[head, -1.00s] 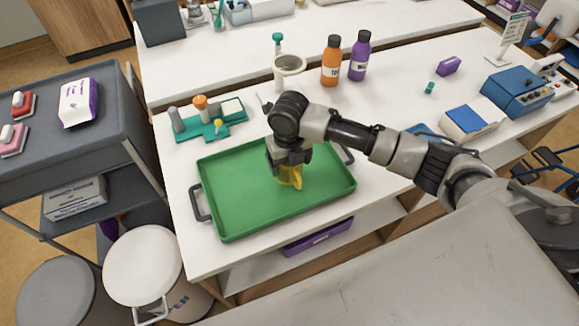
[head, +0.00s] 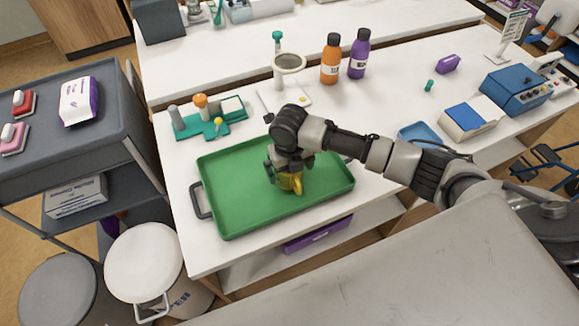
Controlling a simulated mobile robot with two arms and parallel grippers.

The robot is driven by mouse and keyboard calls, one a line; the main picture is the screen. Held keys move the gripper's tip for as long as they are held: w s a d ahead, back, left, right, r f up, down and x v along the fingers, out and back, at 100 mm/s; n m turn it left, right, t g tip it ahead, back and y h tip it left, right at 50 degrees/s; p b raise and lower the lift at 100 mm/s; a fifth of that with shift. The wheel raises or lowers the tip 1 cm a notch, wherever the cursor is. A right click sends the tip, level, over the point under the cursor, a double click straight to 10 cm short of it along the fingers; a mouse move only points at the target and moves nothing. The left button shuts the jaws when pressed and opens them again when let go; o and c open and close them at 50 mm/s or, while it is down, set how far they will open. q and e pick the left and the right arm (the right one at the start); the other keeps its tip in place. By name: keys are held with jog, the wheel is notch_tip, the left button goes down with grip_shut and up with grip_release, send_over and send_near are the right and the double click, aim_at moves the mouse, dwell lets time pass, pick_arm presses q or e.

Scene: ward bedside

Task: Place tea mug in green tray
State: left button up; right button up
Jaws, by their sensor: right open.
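The green tray (head: 232,215) lies on the white table, with dark handles at its ends. A yellow mug (head: 292,184), the only mug in view, is inside the tray, right of its middle. My right gripper (head: 285,174) is open and right over the mug, hiding much of its top. I cannot tell whether the fingers touch the mug. My left gripper is not in view.
A teal holder (head: 212,123) with several small items stands behind the tray. Orange (head: 330,60) and purple (head: 359,55) bottles stand further back. A blue tray (head: 419,133) and blue box (head: 516,90) are at right. The tray's left half is clear.

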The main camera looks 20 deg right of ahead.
notch_tip(320, 180, up, 12)
jog(key=b, duration=0.1)
jog(key=shift+r, duration=0.15)
